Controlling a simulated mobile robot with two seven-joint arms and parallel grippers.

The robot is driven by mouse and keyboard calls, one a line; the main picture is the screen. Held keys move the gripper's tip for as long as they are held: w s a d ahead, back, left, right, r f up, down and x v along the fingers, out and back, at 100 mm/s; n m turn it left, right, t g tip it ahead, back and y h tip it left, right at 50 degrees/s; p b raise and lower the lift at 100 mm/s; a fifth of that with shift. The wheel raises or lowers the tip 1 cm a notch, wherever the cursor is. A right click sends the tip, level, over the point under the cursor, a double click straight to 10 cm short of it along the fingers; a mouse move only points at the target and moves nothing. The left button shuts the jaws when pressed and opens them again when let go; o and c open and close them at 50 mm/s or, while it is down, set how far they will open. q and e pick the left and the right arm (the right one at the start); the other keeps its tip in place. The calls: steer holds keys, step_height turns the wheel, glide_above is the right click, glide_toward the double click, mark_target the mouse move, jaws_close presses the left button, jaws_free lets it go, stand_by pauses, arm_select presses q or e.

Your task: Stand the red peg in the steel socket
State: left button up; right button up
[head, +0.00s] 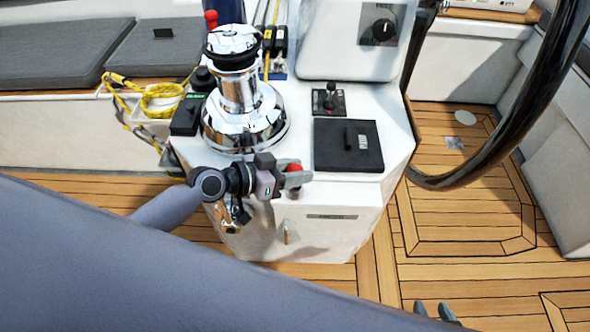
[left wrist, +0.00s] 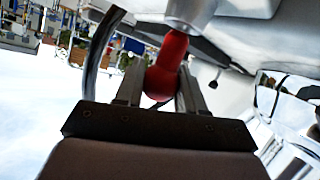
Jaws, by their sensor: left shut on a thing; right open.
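My left gripper (head: 293,178) is shut on the red peg (head: 294,168), just in front of the white console's front edge. Only the peg's red top and a bit below the fingers show in the head view. In the left wrist view the red peg (left wrist: 170,62) sits between the two fingers. Its far end meets or overlaps a pale grey metal piece (left wrist: 190,10); I cannot tell whether this is the steel socket, which I cannot pick out in the head view. My right gripper (head: 434,311) is open and empty at the bottom edge, above the teak floor.
A chrome winch (head: 238,95) stands on the console (head: 300,130), with another red-topped piece (head: 211,18) behind it. A black hatch (head: 348,146) and small lever (head: 330,99) are to the right. A black wheel rim (head: 500,130) curves at right. Yellow rope (head: 160,97) lies left.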

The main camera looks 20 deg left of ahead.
arm_select(q)
steer(key=shift+f+b, duration=1.4)
steer(key=shift+b, duration=0.4)
stand_by(1.6)
steer(key=o, duration=1.6)
steer(key=shift+r+p, duration=3.05)
steer(key=shift+r, duration=0.5)
